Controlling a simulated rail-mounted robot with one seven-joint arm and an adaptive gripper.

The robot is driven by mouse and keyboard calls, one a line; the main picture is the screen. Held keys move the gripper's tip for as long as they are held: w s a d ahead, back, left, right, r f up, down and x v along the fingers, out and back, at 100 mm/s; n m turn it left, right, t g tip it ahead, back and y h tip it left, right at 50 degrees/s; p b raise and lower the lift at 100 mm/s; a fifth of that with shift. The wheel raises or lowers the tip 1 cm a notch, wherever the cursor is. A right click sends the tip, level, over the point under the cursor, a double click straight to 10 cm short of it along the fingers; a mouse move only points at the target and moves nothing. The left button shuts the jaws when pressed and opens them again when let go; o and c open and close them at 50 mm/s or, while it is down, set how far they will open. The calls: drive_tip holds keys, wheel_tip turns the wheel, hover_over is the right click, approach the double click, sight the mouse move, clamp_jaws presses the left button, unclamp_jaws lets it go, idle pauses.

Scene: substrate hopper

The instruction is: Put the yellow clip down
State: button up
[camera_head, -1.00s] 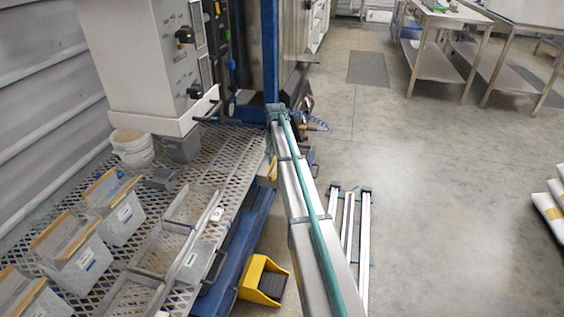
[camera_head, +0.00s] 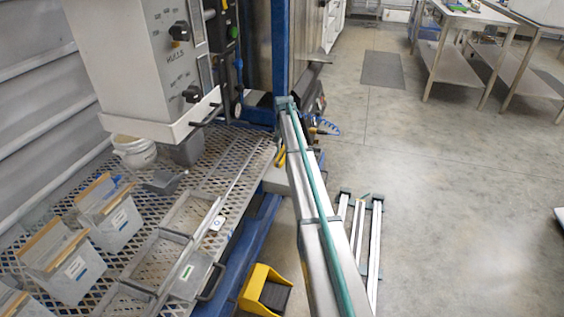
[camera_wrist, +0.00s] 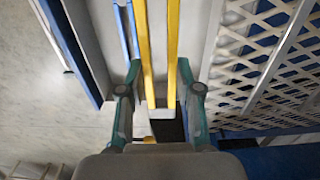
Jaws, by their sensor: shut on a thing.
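The yellow clip (camera_wrist: 172,45) shows in the wrist view as two long yellow strips running away from me, with a pale gap between them. My gripper (camera_wrist: 159,75) has its two teal fingers closed in on either side of the clip and holds it. In the head view a small yellow piece (camera_head: 280,158), likely the clip, shows just left of my arm, beside the edge of the mesh bench. My gripper is hidden behind my arm there. I cannot tell whether the clip touches anything below it.
The mesh bench (camera_head: 232,161) holds grey bins (camera_head: 112,222), framed trays (camera_head: 187,212) and a white bucket (camera_head: 133,151). A control box (camera_head: 135,60) hangs above its back. A yellow foot pedal (camera_head: 252,284) is on the floor. Open floor lies to the right (camera_head: 450,220).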

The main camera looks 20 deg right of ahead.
drive_tip(key=w+f, duration=0.1)
drive_tip(key=f, duration=0.2)
drive_tip(key=w+f+b, duration=0.1)
drive_tip(key=w+f, duration=0.1)
drive_tip(key=f, duration=0.1)
drive_tip(key=w+d+f+b, duration=0.1)
drive_tip(key=f, duration=0.2)
drive_tip(key=shift+w, duration=0.35)
drive_tip(key=shift+f, duration=0.1)
drive_tip(key=shift+f, duration=0.35)
drive_tip(key=shift+f, duration=0.15)
drive_tip(key=o, duration=0.8)
